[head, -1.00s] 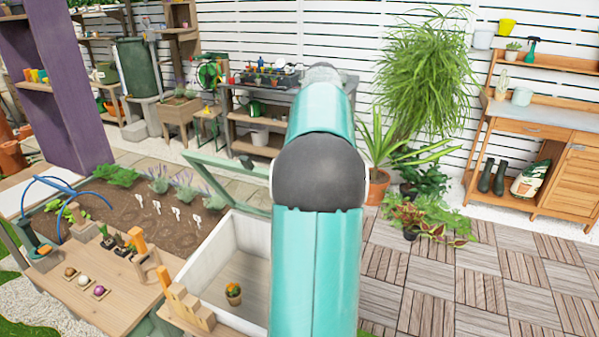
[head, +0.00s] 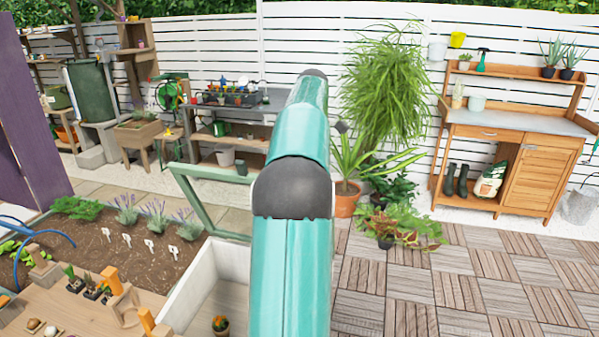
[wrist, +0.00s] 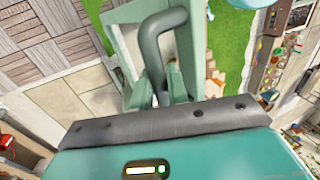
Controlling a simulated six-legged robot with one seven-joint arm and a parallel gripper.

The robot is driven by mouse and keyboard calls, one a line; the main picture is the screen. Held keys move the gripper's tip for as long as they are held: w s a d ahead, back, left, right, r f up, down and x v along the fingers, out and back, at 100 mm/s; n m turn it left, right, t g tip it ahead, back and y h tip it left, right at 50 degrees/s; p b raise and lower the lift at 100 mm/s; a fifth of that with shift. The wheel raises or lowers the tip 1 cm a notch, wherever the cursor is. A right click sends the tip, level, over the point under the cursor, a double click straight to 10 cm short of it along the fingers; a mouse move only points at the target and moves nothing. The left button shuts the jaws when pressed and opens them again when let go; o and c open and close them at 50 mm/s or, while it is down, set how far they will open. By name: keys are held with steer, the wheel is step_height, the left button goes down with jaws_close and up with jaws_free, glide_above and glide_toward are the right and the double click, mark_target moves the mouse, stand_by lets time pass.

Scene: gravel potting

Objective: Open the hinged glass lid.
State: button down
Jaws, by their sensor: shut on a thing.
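The glass lid (head: 190,200) has a pale green frame and stands raised, tilted up at the far side of a white-walled box (head: 196,284). My arm covers its right part in the head view. In the wrist view, a dark grey bent handle (wrist: 150,48) rises in front of the pale green frame (wrist: 128,14). My gripper (wrist: 160,88) is shut on this handle, with its green fingers on either side of the bar. My arm hides the gripper in the head view.
A small potted cactus (head: 220,324) stands in the box. A wooden worktop (head: 60,304) with small pots is at left, beside a soil bed (head: 125,245) with white labels.

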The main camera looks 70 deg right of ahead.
steer(key=shift+s+d+r, duration=0.15)
steer(key=shift+d+r, duration=0.05)
steer(key=shift+d, duration=0.2)
steer(key=c, duration=1.6)
jaws_free()
steer(key=shift+d+f, duration=0.1)
steer(key=shift+d, duration=0.05)
steer(key=shift+o, duration=1.2)
steer(key=shift+d+f, duration=0.15)
steer(key=shift+d, duration=0.05)
steer(key=shift+a, duration=0.35)
steer(key=shift+w+a, duration=0.15)
steer(key=shift+w, duration=0.1)
